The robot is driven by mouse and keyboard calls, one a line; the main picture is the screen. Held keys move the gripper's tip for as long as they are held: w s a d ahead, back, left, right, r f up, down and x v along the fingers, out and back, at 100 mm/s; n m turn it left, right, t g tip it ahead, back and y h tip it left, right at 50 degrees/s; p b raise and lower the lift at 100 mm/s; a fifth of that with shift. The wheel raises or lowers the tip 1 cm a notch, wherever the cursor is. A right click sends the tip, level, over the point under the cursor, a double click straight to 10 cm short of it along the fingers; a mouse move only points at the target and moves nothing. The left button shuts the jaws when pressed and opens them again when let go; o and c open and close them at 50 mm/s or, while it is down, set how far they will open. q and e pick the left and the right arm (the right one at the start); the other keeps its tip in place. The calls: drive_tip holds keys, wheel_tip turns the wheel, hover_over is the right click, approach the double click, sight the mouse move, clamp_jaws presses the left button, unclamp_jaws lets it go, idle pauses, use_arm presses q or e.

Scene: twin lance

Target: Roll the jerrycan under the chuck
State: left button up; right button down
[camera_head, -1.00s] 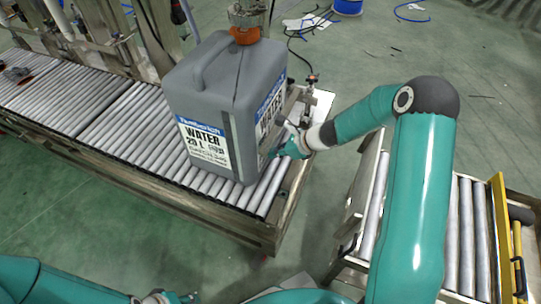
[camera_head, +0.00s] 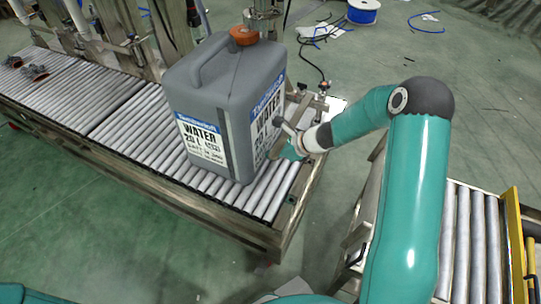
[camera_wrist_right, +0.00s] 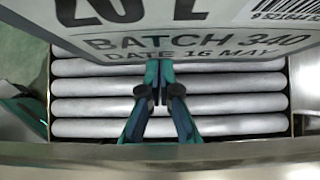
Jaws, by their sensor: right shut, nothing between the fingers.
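The grey jerrycan (camera_head: 205,95) stands upright on the roller conveyor (camera_head: 125,115), its orange cap (camera_head: 244,35) on top. The metal chuck (camera_head: 263,20) shows behind and to the right of the cap in the head view; its height above the cap is hard to judge. My right gripper (camera_head: 284,148) is shut and empty at the can's right, labelled side. In the right wrist view, its closed fingertips (camera_wrist_right: 159,68) are at the lower edge of the label (camera_wrist_right: 210,42), seemingly touching the can. My left gripper is out of view.
Rollers run clear to the left of the can, with small dark parts (camera_head: 35,72) at the far end. Metal fixtures (camera_head: 125,40) line the conveyor's back. Another roller section with a yellow frame (camera_head: 514,240) stands at right.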

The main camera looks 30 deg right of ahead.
drive_tip(key=shift+s, duration=0.15)
drive_tip(key=shift+s+d, duration=0.2)
drive_tip(key=shift+s, duration=0.05)
drive_tip(key=shift+s+d+f, duration=0.1)
drive_tip(key=shift+s+d, duration=0.25)
drive_tip(key=shift+s, duration=0.2)
drive_tip(key=shift+s+d, duration=0.3)
drive_tip(key=shift+s, duration=0.25)
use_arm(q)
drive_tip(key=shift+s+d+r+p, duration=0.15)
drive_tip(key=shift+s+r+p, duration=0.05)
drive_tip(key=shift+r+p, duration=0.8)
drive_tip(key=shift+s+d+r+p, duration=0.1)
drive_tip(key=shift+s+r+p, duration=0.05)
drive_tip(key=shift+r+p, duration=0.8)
use_arm(e)
drive_tip(key=v, duration=1)
drive_tip(key=shift+s, duration=0.2)
drive_tip(key=shift+w, duration=0.1)
